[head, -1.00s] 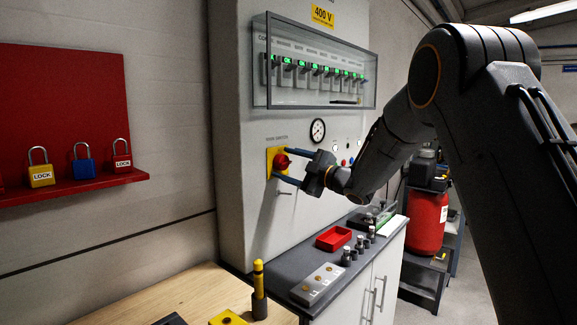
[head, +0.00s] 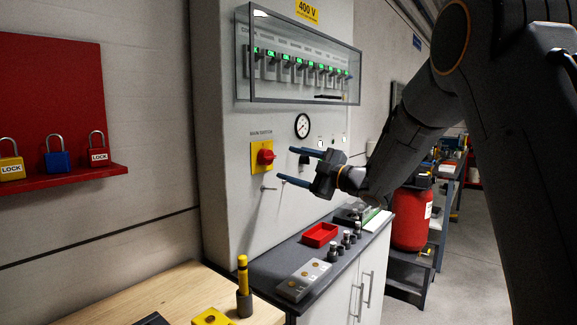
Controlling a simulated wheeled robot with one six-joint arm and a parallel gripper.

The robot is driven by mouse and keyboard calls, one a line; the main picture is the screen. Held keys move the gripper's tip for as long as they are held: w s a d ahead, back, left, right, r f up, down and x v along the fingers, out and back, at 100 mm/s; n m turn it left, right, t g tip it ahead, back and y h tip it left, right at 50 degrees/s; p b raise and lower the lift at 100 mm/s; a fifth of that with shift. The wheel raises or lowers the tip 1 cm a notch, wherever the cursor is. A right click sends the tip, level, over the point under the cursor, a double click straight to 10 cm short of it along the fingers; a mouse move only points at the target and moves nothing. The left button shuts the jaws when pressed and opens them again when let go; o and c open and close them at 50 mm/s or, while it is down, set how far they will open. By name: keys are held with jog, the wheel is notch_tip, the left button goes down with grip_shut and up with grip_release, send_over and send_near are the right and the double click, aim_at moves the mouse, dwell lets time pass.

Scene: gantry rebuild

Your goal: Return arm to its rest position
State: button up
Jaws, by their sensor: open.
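My gripper (head: 297,166) is open and empty in the head view. Its two blue fingers point left toward the grey cabinet (head: 222,150). The red rotary switch (head: 265,157) on its yellow plate is on the cabinet front, left of the fingertips and apart from them. My arm reaches in from the upper right, with the wrist above the dark counter.
A clear-covered breaker row (head: 300,62) is above the gripper. Below are a red tray (head: 320,235), several small cylinders and a grey block (head: 303,280) on the counter. Padlocks (head: 57,153) sit on a red shelf at left. A red tank (head: 411,217) stands at right.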

jog(key=s+d+f+m+h, duration=0.3)
jog(key=d+f+m+h, duration=0.3)
jog(key=d+f, duration=0.1)
jog(key=s+d+f+m+h, duration=0.2)
jog(key=d+f+m+h, duration=0.4)
jog(key=f, duration=0.1)
jog(key=s+d+f+m+g+h, duration=0.25)
jog(key=s+f, duration=0.35)
jog(key=s, duration=0.4)
jog(key=s+d+f+m+g+h, duration=0.1)
jog(key=s+d+f+m+g, duration=0.25)
jog(key=s+f, duration=0.4)
jog(key=s+f+m+g, duration=0.1)
jog(key=s+g, duration=0.1)
jog(key=s, duration=0.7)
jog(key=s+a+f+m+g, duration=0.1)
jog(key=s+m+g, duration=0.1)
jog(key=s, duration=0.7)
jog(key=shift+a+f+g, duration=0.2)
jog(key=shift+f+g, duration=0.2)
jog(key=shift+g, duration=0.1)
jog(key=shift+y, duration=0.25)
